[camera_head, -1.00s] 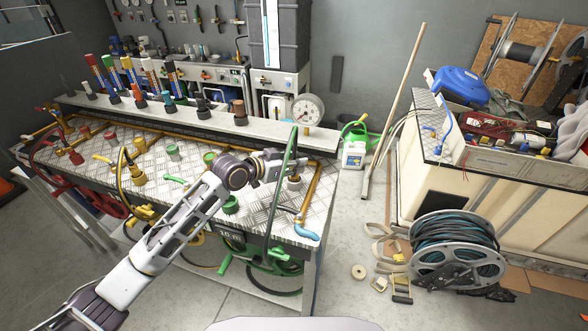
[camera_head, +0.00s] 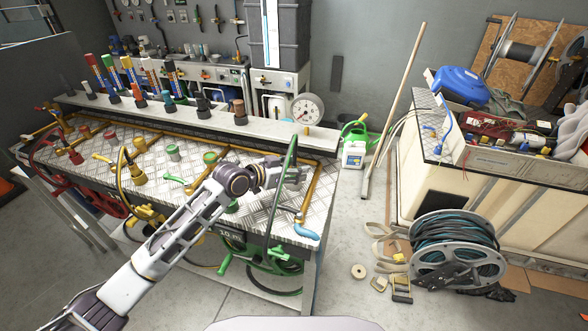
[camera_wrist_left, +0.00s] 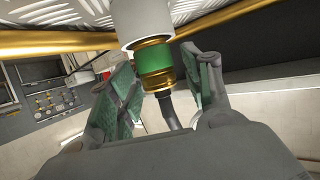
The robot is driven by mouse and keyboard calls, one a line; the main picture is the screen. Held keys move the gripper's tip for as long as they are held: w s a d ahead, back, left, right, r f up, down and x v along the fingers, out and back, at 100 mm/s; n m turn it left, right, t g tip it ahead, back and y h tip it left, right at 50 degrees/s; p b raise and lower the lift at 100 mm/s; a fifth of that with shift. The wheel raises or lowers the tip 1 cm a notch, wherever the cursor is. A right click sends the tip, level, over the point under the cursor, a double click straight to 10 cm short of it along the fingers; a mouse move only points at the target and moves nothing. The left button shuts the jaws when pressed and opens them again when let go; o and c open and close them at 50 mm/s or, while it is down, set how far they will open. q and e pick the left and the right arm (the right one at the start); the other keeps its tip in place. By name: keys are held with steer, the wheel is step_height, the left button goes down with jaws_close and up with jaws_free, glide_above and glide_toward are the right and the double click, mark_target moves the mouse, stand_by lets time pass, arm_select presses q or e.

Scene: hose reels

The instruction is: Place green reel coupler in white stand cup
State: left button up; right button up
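The green reel coupler (camera_wrist_left: 153,60), brass with a green band and a dark hose end (camera_wrist_left: 170,110), is in the left wrist view. Its brass end meets the mouth of the white stand cup (camera_wrist_left: 142,20); how deep it sits I cannot tell. My left gripper (camera_wrist_left: 163,85) has its two green-padded fingers on either side of the coupler, with a gap showing on both sides, so it looks open around it. In the head view my left gripper (camera_head: 300,173) is over the right end of the metal bench and hides the cup and coupler. My right gripper is out of view.
A green hose (camera_head: 283,180) arches up beside my gripper. A yellow pipe (camera_head: 309,190) with a blue end (camera_head: 306,232) runs along the bench's right edge. A raised shelf (camera_head: 225,123) with upright tools stands behind. A hose reel (camera_head: 457,250) lies on the floor at right.

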arm_select(q)
steer(key=shift+r, duration=0.2)
steer(key=v, duration=1.2)
stand_by(0.5)
stand_by(0.5)
steer(key=shift+a+f, duration=0.1)
